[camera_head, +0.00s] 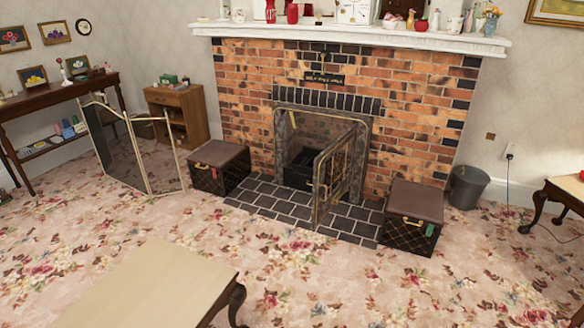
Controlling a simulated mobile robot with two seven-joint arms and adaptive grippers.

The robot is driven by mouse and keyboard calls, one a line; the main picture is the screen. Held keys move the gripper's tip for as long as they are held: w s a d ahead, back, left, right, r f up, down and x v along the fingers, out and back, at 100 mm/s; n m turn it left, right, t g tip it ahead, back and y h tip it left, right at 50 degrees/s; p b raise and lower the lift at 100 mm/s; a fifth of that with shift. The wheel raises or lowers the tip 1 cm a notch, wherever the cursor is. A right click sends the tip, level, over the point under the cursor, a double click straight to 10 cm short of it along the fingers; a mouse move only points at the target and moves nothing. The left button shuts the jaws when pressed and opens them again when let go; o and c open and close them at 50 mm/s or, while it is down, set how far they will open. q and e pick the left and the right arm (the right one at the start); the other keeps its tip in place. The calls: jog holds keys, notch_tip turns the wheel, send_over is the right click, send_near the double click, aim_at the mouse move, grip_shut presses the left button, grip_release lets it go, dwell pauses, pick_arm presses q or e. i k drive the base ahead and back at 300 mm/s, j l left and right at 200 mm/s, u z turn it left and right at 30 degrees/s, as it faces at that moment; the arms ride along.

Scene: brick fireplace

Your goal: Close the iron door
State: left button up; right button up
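The iron door (336,177) is a dark metal panel with a worn brass-coloured frame. It stands open, swung out from the right side of the fireplace opening (298,155) over the dark tile hearth (272,200). A dark box-like grate or bin (299,170) sits inside the opening. The door hides the right part of the opening. Neither of my grippers shows in the head view.
A brown-topped box stands on each side of the hearth, one left (218,167) and one right (411,215). A folding screen (130,150) stands at left. A pale-topped table (150,285) fills the front. A grey bucket (467,187) is at right. Flowered carpet lies open between table and hearth.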

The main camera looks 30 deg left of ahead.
aim_at(341, 167)
jog(key=i+j+u, duration=0.15)
jog(key=i+u, duration=0.25)
jog(key=i, duration=0.15)
jog(key=i+u, duration=0.4)
jog(key=i, duration=0.2)
jog(key=i+l+z, duration=0.1)
jog(key=i+l, duration=0.25)
jog(key=i, duration=0.3)
jog(key=l+z, duration=0.05)
